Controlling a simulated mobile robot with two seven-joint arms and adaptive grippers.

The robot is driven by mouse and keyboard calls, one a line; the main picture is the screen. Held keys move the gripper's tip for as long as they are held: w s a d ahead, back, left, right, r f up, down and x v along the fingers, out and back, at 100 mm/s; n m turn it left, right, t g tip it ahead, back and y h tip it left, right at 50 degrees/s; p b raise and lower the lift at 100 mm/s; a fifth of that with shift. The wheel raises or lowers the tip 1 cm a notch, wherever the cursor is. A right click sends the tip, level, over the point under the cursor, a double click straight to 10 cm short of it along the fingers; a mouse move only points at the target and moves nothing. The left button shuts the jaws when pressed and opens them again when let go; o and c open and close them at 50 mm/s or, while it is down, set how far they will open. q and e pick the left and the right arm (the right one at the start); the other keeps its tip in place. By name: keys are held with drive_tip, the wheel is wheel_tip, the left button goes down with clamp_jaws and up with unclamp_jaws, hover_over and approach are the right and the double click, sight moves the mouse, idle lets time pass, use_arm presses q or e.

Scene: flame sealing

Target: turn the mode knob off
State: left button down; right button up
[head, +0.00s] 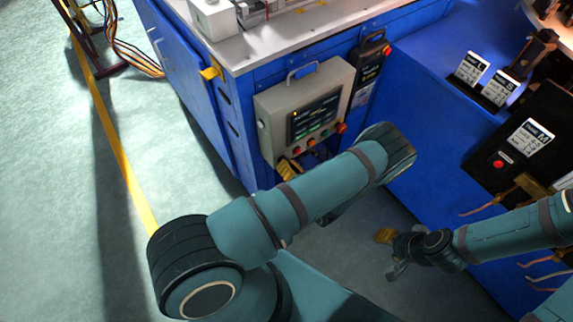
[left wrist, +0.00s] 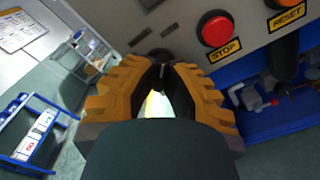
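The mode knob (left wrist: 160,57) is a dark round knob on the grey control panel, at the top middle of the left wrist view. My left gripper (left wrist: 162,72) has its yellow ribbed fingers close together at the tips, right at the knob; whether they press on it cannot be told. In the head view the grey control box (head: 268,108) hangs on the blue cabinet, and my left gripper (head: 288,168) is at its lower left edge, partly behind my arm. The knob is hidden there. My right gripper (head: 392,250) is low by the floor, away from the box; its opening is unclear.
A red STOP button (left wrist: 217,29) and an orange RESET button (left wrist: 280,4) sit right of the knob. A dark handheld unit (head: 370,62) hangs beside the box. The white bench top (head: 270,48) is above. Open floor (head: 60,200) lies at left.

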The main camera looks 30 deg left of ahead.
use_arm(q)
drive_tip(key=shift+n, duration=0.3)
drive_tip(key=shift+w+r+n+p, duration=0.1)
drive_tip(key=shift+n+p, duration=0.25)
drive_tip(key=shift+n, duration=4)
drive_tip(key=shift+w+n+p, duration=0.1)
drive_tip(key=shift+n+p, duration=0.25)
drive_tip(key=shift+n, duration=4)
drive_tip(key=shift+s, duration=0.1)
drive_tip(key=c, duration=1)
unclamp_jaws()
drive_tip(key=shift+c, duration=0.2)
